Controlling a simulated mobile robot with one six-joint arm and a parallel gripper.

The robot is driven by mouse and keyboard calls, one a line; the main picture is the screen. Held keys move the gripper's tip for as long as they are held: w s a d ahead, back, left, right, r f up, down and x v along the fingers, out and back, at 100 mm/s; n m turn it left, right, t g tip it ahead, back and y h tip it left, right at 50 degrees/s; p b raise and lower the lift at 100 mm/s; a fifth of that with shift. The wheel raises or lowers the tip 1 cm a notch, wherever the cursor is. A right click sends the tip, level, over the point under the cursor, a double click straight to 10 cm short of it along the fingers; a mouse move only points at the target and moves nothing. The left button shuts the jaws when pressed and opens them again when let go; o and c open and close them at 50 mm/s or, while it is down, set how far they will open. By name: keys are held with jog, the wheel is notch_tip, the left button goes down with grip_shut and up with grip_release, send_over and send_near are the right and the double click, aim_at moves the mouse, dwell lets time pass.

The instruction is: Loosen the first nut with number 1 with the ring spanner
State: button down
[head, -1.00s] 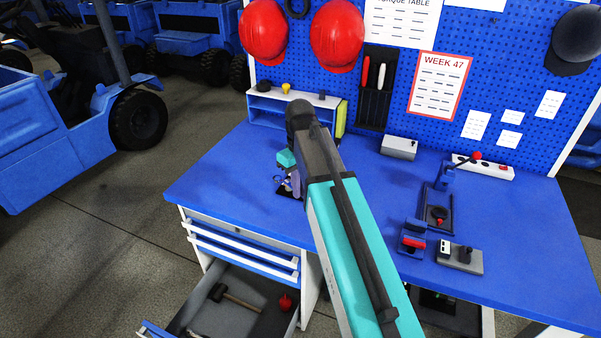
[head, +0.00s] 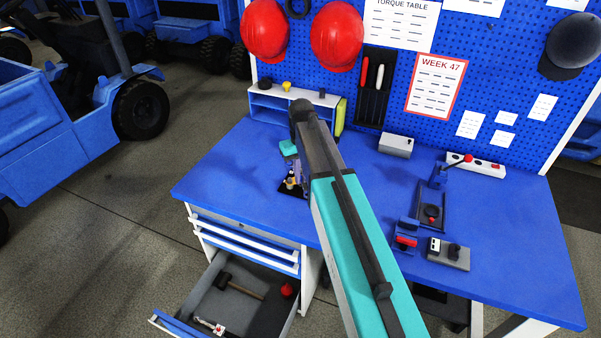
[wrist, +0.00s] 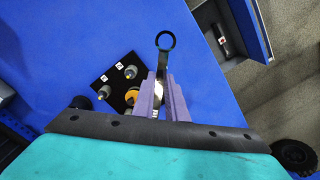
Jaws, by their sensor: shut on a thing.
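In the wrist view my gripper (wrist: 163,98) has purple fingers shut on the ring spanner (wrist: 165,41). Its dark ring end sticks out beyond the fingertips, right of the plate and over blue bench top, on none of the nuts. A black plate (wrist: 105,94) lies left of the fingers; it also shows in the head view (head: 288,191). It bears several bolts with nuts, one grey-green (wrist: 130,71), one brass-orange (wrist: 131,96), and small white number labels (wrist: 119,66). The numbers are too small to read. The fingers hide the plate's right part. My arm hides most of the gripper in the head view.
The blue bench (head: 240,170) is clear left of the plate. An open drawer (head: 205,295) below holds a hammer (head: 240,287). A low shelf (head: 290,103) stands behind. A clamp fixture (head: 432,212) and a grey switch box (head: 448,253) stand at the right.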

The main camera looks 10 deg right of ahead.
jog(key=shift+f, duration=0.15)
notch_tip(320, 180, down, 5)
jog(key=b, duration=0.3)
dwell(0.7)
jog(key=shift+s, duration=0.1)
dwell(0.3)
jog(key=shift+f+b, duration=0.55)
jog(key=shift+f, duration=0.95)
dwell(2.4)
jog(key=shift+d, duration=0.2)
dwell(0.4)
jog(key=shift+w+d+n, duration=0.3)
jog(key=shift+d+n, duration=0.4)
jog(key=shift+n, duration=0.15)
jog(key=shift+w+d+n, duration=0.25)
jog(key=shift+d+n, duration=0.45)
jog(key=shift+n, duration=0.15)
jog(key=shift+r+p, duration=0.15)
jog(key=shift+p, duration=0.15)
